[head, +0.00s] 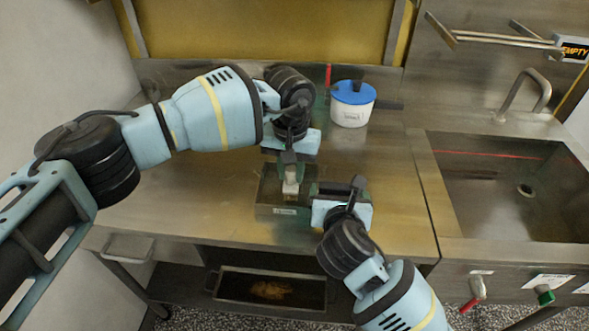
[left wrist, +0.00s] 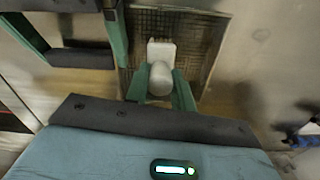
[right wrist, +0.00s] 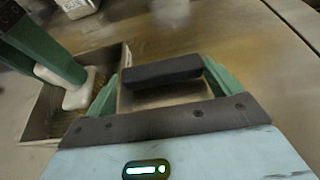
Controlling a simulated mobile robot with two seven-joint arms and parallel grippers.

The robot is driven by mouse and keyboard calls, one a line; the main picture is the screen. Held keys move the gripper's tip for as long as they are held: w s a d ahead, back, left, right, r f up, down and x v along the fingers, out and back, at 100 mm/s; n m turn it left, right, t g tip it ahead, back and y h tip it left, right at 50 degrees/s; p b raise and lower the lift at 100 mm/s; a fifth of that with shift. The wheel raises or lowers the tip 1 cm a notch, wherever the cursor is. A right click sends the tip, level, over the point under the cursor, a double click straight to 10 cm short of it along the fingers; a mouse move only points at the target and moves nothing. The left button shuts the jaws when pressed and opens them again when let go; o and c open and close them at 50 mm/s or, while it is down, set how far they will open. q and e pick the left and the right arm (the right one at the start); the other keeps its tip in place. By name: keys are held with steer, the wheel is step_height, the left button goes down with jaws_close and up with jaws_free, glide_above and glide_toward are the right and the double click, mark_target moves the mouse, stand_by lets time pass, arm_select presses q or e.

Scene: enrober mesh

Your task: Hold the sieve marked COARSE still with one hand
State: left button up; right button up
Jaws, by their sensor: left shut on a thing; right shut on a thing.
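The sieve (head: 266,209) is a square metal box with a mesh floor, standing on the steel worktop; its front label is too small to read. Its mesh (left wrist: 203,35) shows in the left wrist view. My right gripper (head: 327,192) is shut on the sieve's dark handle (right wrist: 162,71) at the box's right side. My left gripper (head: 290,170) points down into the sieve and is shut on a white block-like tool (left wrist: 161,52). The tool's foot (right wrist: 78,98) is inside the box, at or just above the mesh; contact is unclear.
A white pot (head: 350,113) with a blue lid and dark handle stands behind the sieve. A sink (head: 500,190) with a tap is at the right. A tray (head: 235,292) with orange-brown bits is below the worktop. The worktop left of the sieve is clear.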

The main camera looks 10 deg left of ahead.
arm_select(q)
steer(key=shift+a+f, duration=0.15)
steer(key=shift+a, duration=0.45)
steer(key=shift+s+a, duration=0.1)
steer(key=shift+a, duration=0.95)
step_height(320, 180, up, 6)
stand_by(0.3)
steer(key=shift+d, duration=0.1)
stand_by(0.7)
arm_select(e)
steer(key=o, duration=0.8)
steer(key=v, duration=1.2)
